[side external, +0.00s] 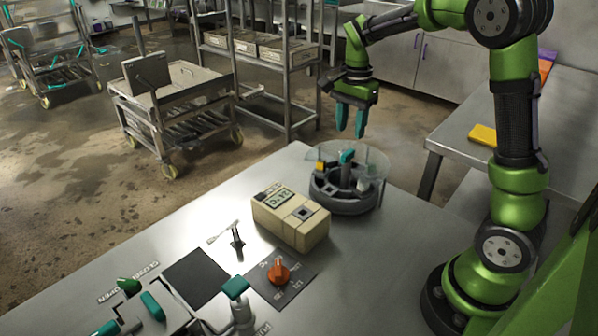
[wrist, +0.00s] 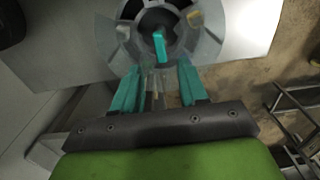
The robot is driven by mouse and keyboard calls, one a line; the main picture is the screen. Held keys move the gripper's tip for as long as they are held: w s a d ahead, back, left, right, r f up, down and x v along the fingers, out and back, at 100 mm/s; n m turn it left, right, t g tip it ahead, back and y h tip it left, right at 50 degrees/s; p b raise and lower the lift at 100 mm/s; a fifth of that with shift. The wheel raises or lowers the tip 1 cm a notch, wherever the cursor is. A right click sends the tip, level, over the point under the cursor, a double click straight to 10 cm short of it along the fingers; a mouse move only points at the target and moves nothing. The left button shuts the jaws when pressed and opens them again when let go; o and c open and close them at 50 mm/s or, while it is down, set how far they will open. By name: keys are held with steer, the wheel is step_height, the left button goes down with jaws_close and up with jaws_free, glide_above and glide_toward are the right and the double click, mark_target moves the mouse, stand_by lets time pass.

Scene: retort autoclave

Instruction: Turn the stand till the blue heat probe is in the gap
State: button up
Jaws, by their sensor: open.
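The round dark grey stand (side external: 345,198) sits on the steel table under a clear cover (side external: 372,160). A teal handle (side external: 347,157) rises from its middle; it also shows in the wrist view (wrist: 160,48). A yellow item (side external: 320,166) is at the stand's left and a pale item (side external: 363,185) at its right front. I cannot make out a blue heat probe, and the cover's gap is unclear. My gripper (side external: 350,131) is open and empty, pointing down above the stand, apart from the handle. Its teal fingers (wrist: 158,82) show below the handle in the wrist view.
A beige box with a display (side external: 291,217) stands close to the stand's left front. An orange knob (side external: 278,272), a teal-topped lever (side external: 236,288) and a dark plate (side external: 197,277) are nearer the front. Free air surrounds my gripper.

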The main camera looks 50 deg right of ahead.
mark_target(348, 152)
step_height(348, 152, down, 7)
steer(key=shift+f, duration=0.1)
stand_by(0.3)
jaws_close()
